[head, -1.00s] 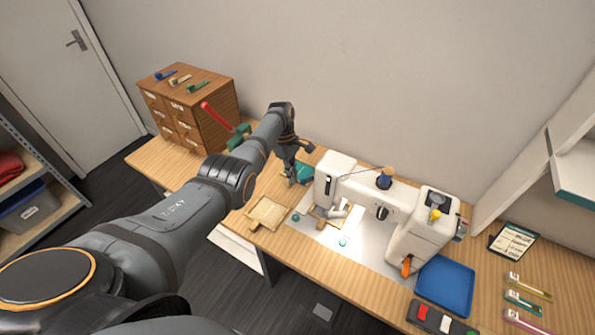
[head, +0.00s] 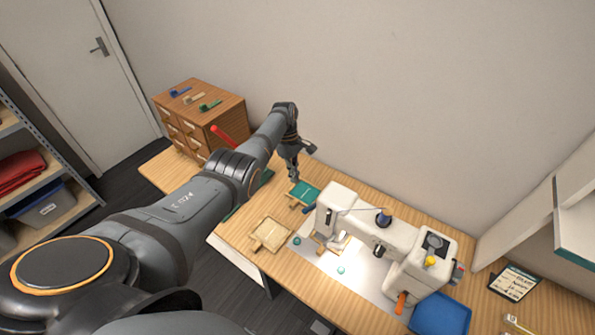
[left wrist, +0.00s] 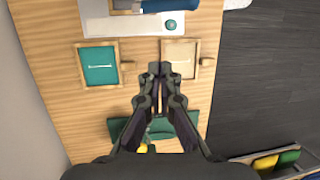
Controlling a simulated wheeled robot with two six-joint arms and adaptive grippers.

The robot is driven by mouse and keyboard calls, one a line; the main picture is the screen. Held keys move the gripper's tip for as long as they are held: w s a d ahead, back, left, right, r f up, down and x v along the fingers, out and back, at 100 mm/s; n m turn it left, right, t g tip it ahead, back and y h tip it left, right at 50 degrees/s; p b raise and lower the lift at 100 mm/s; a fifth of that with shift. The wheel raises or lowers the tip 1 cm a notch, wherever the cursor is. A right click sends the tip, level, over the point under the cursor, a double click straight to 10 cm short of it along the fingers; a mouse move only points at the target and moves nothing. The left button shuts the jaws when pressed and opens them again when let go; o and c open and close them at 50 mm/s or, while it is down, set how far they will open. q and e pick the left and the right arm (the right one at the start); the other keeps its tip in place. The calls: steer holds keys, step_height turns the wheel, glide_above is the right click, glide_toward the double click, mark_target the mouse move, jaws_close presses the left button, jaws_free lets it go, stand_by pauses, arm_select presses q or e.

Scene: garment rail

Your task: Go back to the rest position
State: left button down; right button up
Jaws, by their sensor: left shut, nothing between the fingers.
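My left gripper (head: 293,178) is shut and empty. In the head view it hangs above the table, just behind the small teal-topped tray (head: 304,193). In the left wrist view my left gripper (left wrist: 153,72) has its fingertips together, and nothing shows between them. Seen past the fingers are the teal tray (left wrist: 99,66) to the left and a pale wooden tray (left wrist: 180,57) to the right. A dark green object (left wrist: 190,124) is partly hidden behind the fingers. My right gripper is not in view.
A white sewing machine (head: 345,212) stands right of the trays, with a blue tray (head: 441,315) nearer. A wooden drawer cabinet (head: 213,112) stands at the back left, with a red handle (head: 222,133) near it. The wall (head: 400,90) rises behind the table.

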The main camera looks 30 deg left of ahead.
arm_select(q)
steer(key=s+d+f+m+t+y, duration=0.1)
steer(key=s+f+m+t+y, duration=0.15)
steer(key=s+f+m, duration=0.7)
steer(key=s+d+r+m+t, duration=0.2)
steer(key=s+r+m, duration=0.3)
steer(key=s, duration=0.5)
steer(key=s+d+r+m+t, duration=0.25)
steer(key=s+r, duration=0.35)
steer(key=s, duration=0.3)
steer(key=s+a+f+g+b, duration=0.1)
steer(key=f+b, duration=0.2)
steer(key=f, duration=0.9)
steer(key=s+a+f+g+y+b, duration=0.1)
steer(key=f+b, duration=0.1)
steer(key=f, duration=1)
steer(key=s+a+f+g+b, duration=0.1)
steer(key=f+b, duration=0.2)
steer(key=f, duration=0.9)
steer(key=s+a+f+b, duration=0.1)
steer(key=s+f+b, duration=0.4)
steer(key=s+f, duration=1.2)
step_height(320, 180, down, 2)
steer(key=shift+s+f+g, duration=0.2)
steer(key=shift+s+g, duration=0.1)
steer(key=shift+s, duration=0.1)
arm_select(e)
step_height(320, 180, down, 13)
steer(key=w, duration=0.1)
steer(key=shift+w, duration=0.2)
